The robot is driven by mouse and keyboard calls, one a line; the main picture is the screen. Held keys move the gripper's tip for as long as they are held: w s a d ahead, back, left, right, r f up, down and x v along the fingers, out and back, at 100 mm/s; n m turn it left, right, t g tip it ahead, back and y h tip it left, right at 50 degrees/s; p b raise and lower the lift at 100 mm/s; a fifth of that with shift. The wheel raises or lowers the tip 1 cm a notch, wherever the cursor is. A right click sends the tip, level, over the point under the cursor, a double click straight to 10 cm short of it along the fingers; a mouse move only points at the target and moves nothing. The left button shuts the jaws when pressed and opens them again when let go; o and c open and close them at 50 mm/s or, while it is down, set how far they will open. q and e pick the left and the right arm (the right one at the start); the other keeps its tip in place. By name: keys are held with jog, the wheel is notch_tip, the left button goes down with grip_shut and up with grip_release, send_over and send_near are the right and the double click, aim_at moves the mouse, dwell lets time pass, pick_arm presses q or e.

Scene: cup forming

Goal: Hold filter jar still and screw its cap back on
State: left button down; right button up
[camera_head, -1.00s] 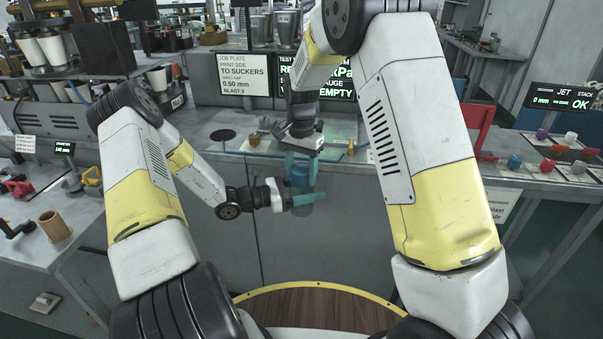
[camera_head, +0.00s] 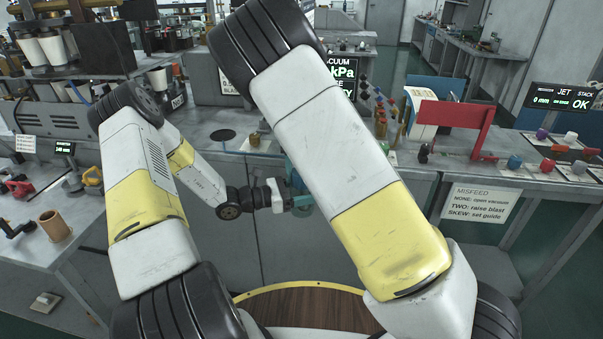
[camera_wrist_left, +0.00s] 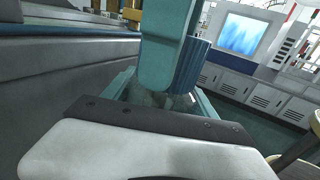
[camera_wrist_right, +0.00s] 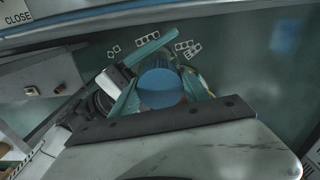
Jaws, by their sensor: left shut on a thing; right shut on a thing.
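The blue ribbed cap (camera_wrist_left: 192,62) sits at the top of the clear filter jar (camera_wrist_left: 165,101) in the left wrist view. The right wrist view looks down on the cap's flat round top (camera_wrist_right: 162,89). My right gripper (camera_wrist_right: 160,93) is shut on the cap, one finger on each side. In the head view my right forearm hides most of the cap and right gripper. Whether the cap sits fully down cannot be told.
The jar is held in front of the grey bench (camera_head: 205,140), clear of its front edge. A red panel (camera_head: 452,114) and several coloured knobs stand on the bench at right. A brown cup (camera_head: 54,225) stands on the left table.

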jog(key=shift+s+d+f+m, duration=0.15)
jog(key=shift+d+f+m, duration=0.3)
jog(key=shift+m, duration=0.25)
jog(key=shift+a+r+m, duration=0.1)
jog(key=shift+m, duration=0.2)
jog(key=shift+w+a+r+m, duration=0.2)
jog(key=shift+a+r+m, duration=0.1)
jog(key=shift+r+m, duration=0.1)
jog(key=o, duration=1.3)
jog(key=shift+a+r, duration=0.1)
jog(key=shift+r, duration=0.05)
jog(key=shift+r, duration=2.2)
